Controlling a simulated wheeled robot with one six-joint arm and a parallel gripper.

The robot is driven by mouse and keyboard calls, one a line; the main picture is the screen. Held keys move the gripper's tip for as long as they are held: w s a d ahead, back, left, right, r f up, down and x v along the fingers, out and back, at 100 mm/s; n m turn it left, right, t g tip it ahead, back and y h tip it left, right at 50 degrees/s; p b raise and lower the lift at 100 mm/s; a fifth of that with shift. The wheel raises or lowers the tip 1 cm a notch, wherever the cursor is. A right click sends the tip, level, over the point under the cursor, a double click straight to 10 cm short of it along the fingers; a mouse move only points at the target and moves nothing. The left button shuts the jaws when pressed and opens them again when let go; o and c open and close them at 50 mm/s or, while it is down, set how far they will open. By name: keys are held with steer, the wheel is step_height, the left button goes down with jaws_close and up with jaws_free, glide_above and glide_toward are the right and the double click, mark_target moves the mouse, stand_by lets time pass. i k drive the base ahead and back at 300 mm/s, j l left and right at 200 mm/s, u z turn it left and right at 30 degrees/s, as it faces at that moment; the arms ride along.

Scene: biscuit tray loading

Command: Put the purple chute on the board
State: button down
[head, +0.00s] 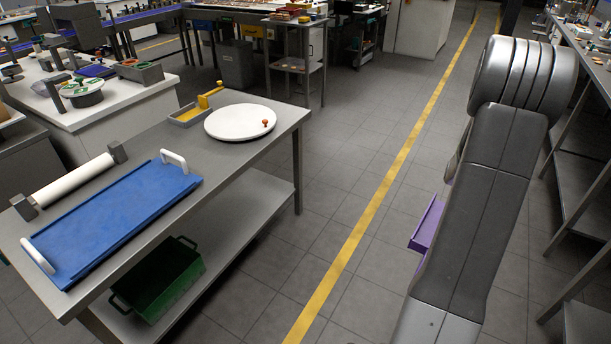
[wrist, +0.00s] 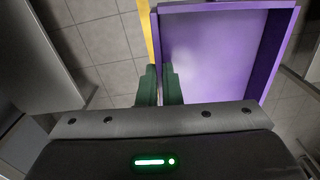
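The purple chute (wrist: 215,50) is an open, shallow trough with raised walls, seen from above in the wrist view. My gripper (wrist: 160,76) has its two green fingers on either side of the chute's left wall and is shut on it. In the head view part of the chute (head: 427,224) shows beside my arm, above the floor and right of the yellow line; my arm hides the rest and the gripper. A blue board (head: 115,220) with two white handles lies on the steel table at left. The chute is well apart from the board.
The steel table (head: 250,142) also carries a white roller (head: 72,186), a round white disc (head: 240,122) with an orange knob and a yellow-grey fixture (head: 195,110). A green crate (head: 165,280) sits on its lower shelf. Open floor lies between this table and the right benches.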

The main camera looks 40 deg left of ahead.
mark_target(118, 208)
steer(key=u, duration=3.25)
